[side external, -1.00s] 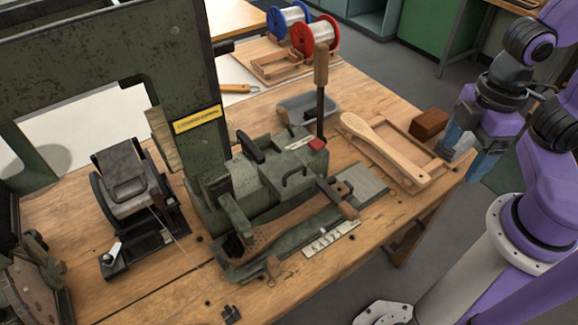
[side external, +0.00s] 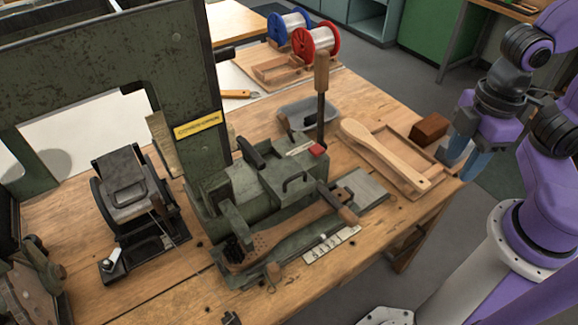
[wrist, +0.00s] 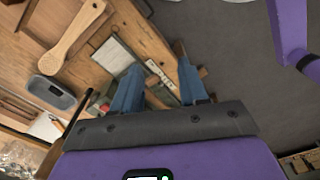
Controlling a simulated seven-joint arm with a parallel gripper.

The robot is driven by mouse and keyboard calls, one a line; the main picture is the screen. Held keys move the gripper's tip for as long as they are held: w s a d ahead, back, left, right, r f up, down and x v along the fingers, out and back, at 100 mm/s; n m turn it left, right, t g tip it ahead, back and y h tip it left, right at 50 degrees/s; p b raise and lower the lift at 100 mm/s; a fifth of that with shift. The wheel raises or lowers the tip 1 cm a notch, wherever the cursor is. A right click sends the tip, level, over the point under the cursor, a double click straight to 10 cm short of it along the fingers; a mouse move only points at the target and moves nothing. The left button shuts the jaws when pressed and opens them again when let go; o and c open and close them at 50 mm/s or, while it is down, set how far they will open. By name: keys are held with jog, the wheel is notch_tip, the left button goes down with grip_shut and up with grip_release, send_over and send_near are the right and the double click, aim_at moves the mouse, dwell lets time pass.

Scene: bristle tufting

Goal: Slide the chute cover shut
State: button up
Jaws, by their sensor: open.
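The green tufting machine (side external: 260,195) stands on the bench with a small loop handle (side external: 294,182) on its top. I cannot tell for certain which plate on it is the chute cover. A wooden brush body (side external: 285,233) lies along its front, with dark bristles at the left end. My gripper (side external: 466,160) is at the right, past the bench's right edge and well apart from the machine. Its blue fingers are apart and empty in the wrist view (wrist: 158,66).
An upright lever (side external: 321,75) with a wooden grip rises behind the machine. A paddle-shaped brush blank (side external: 385,155) lies on a wooden tray, beside a brown block (side external: 430,128). A grey bin (side external: 305,115) and a red spool (side external: 318,40) stand farther back. A tall green frame (side external: 180,70) stands left.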

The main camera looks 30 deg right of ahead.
jog(key=w+a+n, duration=0.1)
jog(key=w+a, duration=0.4)
jog(key=w, duration=0.1)
jog(key=w+a+n, duration=0.1)
jog(key=w+a, duration=0.5)
jog(key=shift+r+n, duration=0.15)
jog(key=shift+n, duration=0.25)
jog(key=n, duration=0.3)
send_over(295, 176)
notch_tip(295, 176, down, 2)
jog(key=f, duration=0.1)
jog(key=shift+w+d+f, duration=0.1)
jog(key=shift+f, duration=4.95)
jog(key=c, duration=0.6)
